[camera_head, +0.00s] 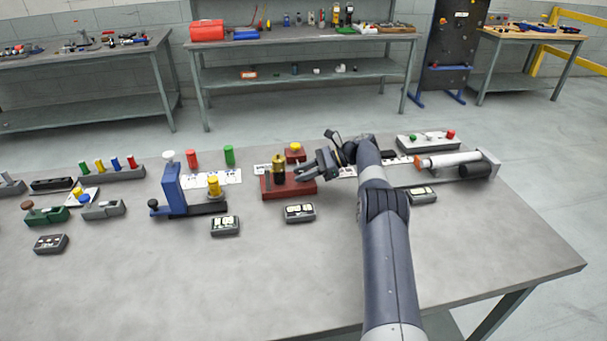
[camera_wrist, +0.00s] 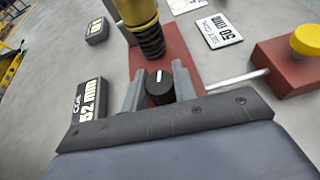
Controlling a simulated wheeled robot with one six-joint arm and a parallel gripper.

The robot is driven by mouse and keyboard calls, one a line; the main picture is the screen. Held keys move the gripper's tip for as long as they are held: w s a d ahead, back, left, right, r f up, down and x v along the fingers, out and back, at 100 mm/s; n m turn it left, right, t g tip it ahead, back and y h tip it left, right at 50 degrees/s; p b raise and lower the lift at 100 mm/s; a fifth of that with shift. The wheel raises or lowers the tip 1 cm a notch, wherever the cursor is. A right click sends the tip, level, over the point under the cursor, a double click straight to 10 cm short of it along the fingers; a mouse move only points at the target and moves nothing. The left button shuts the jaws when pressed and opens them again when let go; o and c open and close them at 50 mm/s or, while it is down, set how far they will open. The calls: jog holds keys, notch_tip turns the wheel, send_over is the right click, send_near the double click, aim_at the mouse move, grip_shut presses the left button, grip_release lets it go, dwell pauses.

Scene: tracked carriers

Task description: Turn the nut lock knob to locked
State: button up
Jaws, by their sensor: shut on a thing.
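The nut lock knob is a small round black knob (camera_wrist: 159,90) with a white pointer line, on a dark red base (camera_wrist: 152,57). In the wrist view my gripper (camera_wrist: 158,84) has one grey finger on each side of it, shut on it. The pointer runs roughly up the picture; I cannot read any lock marking. In the head view my gripper (camera_head: 304,174) reaches in from the right over the red base (camera_head: 281,192) and hides the knob. A yellow cylinder with a black threaded lower part (camera_wrist: 148,30) stands just beyond the knob.
A red box with a yellow button (camera_wrist: 306,42) is joined to the base by a metal rod. A blue stand (camera_head: 172,188) is left, a cylinder unit (camera_head: 450,160) right. The table front is clear.

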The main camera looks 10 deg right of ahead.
jog(key=shift+r, duration=0.1)
dwell(0.5)
jog(key=o, duration=1)
